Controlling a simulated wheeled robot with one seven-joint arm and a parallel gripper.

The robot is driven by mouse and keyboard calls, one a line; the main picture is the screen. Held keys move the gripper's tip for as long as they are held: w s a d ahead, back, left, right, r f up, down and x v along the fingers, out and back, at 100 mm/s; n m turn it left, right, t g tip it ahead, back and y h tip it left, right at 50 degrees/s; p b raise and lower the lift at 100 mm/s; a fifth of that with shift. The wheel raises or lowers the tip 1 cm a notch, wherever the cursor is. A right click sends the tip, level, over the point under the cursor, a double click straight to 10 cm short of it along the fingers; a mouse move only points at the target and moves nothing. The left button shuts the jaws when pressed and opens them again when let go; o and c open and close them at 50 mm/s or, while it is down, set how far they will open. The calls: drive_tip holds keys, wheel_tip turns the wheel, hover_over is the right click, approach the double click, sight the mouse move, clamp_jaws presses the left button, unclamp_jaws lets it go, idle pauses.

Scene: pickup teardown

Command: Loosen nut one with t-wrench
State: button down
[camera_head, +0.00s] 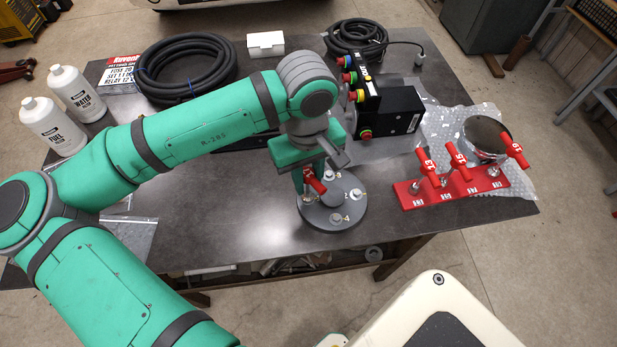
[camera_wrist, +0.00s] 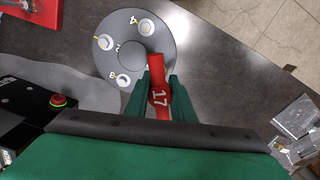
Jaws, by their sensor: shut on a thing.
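A grey round disc (camera_head: 342,223) lies on the table with silver nuts near its rim and raised numbers. It also shows in the wrist view (camera_wrist: 165,22). My gripper (camera_head: 313,183) is shut on a red t-wrench marked 17 (camera_wrist: 159,97), whose handle lies between the two fingers. The wrench (camera_head: 316,185) stands over the left edge of the disc in the head view. Its lower end and the nut under it are mostly hidden, and I cannot read that nut's number. Three other nuts show uncovered in the wrist view.
A red rack (camera_head: 450,190) at the right holds wrenches 13, 15 and 19. A black box with coloured buttons (camera_head: 395,110) stands behind the disc. The table front is clear near the disc.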

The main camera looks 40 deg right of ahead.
drive_tip(key=n, duration=0.5)
drive_tip(key=shift+s+f+n, duration=0.1)
drive_tip(key=shift+f+n, duration=0.15)
drive_tip(key=shift+n, duration=0.15)
drive_tip(key=shift+n, duration=0.3)
drive_tip(key=n, duration=0.6)
drive_tip(key=shift+f+n, duration=0.1)
drive_tip(key=shift+n, duration=0.2)
drive_tip(key=shift+r, duration=1.25)
drive_tip(key=shift+w, duration=0.2)
